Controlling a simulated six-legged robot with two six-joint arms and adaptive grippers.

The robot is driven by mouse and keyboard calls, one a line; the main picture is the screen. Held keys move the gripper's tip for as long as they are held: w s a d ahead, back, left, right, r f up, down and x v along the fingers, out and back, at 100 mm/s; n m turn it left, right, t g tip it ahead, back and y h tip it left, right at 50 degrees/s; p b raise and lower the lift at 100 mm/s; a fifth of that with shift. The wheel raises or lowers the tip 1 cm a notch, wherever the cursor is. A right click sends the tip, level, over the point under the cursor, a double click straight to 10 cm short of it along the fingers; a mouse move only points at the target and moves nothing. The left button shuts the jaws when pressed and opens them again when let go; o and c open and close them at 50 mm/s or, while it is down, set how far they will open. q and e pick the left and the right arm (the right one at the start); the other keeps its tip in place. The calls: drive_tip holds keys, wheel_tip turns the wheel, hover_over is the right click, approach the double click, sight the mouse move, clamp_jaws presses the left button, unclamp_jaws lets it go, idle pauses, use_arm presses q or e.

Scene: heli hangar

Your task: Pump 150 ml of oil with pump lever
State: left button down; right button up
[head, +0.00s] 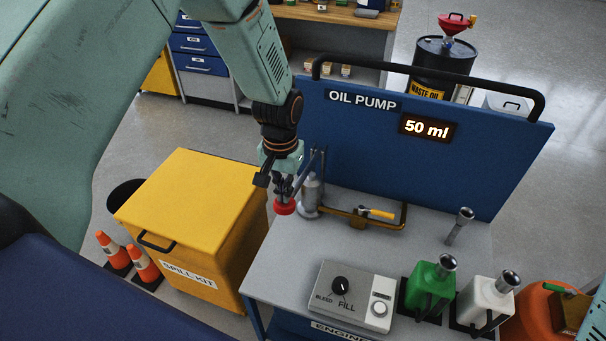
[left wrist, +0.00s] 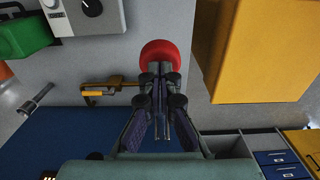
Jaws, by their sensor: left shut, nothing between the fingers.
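The pump lever ends in a red knob (head: 284,207) low over the left edge of the cart top. The knob also shows in the left wrist view (left wrist: 160,53), just past the fingertips. The small grey pump body (head: 311,196) stands beside it, partly behind my gripper. My left gripper (head: 283,192) points down, its fingers shut with nothing between them, right at the knob; whether they touch it I cannot tell. The display (head: 427,128) on the blue OIL PUMP panel (head: 460,165) reads 50 ml. My right gripper is not in view.
A control box (head: 352,296) with a BLEED/FILL dial stands at the cart's front. Right of it are a green can (head: 428,285) and a white can (head: 487,298). A brass bracket with a yellow handle (head: 377,213) lies behind. A yellow spill kit (head: 190,205) stands left.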

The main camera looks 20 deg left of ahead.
use_arm(q)
drive_tip(key=shift+f+b, duration=3.2)
drive_tip(key=shift+f, duration=2.75)
wheel_tip(320, 180, up, 14)
drive_tip(key=p, duration=1.2)
drive_tip(key=shift+f, duration=0.35)
drive_tip(key=shift+f, duration=0.1)
drive_tip(key=shift+f+b, duration=4.45)
drive_tip(key=shift+f, duration=2.05)
wheel_tip(320, 180, up, 14)
drive_tip(key=p, duration=1.1)
drive_tip(key=shift+f, duration=0.3)
